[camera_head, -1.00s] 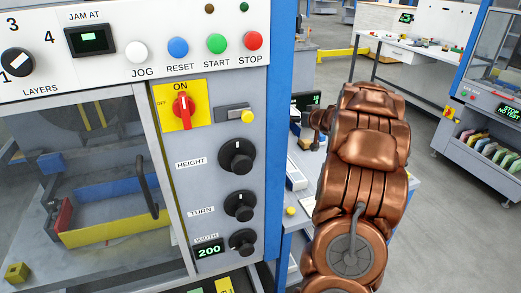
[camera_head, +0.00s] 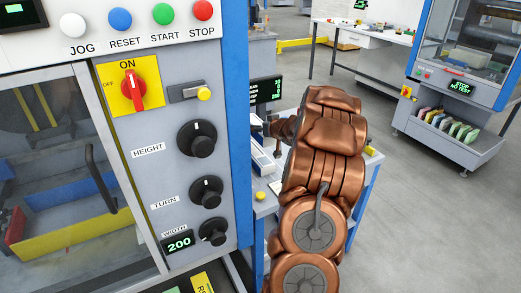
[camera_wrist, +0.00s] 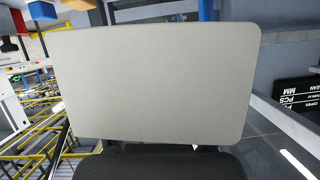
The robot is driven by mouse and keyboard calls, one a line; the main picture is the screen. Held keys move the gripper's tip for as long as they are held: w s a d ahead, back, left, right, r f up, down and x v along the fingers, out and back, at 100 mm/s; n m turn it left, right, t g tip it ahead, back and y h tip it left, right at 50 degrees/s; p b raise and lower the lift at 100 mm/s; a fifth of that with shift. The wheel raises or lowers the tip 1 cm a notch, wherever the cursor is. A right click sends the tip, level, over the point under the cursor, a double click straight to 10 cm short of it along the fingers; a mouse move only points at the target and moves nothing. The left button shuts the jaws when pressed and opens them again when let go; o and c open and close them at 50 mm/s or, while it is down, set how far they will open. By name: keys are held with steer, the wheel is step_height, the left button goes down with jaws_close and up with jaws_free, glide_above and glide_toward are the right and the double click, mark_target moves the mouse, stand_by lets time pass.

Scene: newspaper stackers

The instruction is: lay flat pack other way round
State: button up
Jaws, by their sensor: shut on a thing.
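A pale grey, flat slab with rounded corners (camera_wrist: 155,80) fills most of the wrist view; I take it to be the pack. Its broad face is towards the camera, and no print or folds can be made out on it. A dark part of my gripper (camera_wrist: 150,163) shows along the bottom edge, against the slab's lower side. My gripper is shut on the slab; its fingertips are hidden. In the head view my copper arm reaches away over a bench, and the gripper and slab are hidden behind it.
A machine with a control panel (camera_head: 190,95) and a windowed door (camera_head: 70,190) stands close on the left. A blue-legged bench (camera_head: 268,205) with a small display (camera_head: 265,90) is beyond it. Another machine (camera_head: 455,110) stands back right. Grey floor (camera_head: 430,220) is clear at right.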

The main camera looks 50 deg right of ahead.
steer(key=shift+f, duration=4.3)
steer(key=shift+f, duration=0.1)
steer(key=shift+f, duration=0.1)
steer(key=o, duration=1.5)
steer(key=shift+f+b, duration=0.2)
steer(key=shift+b, duration=0.5)
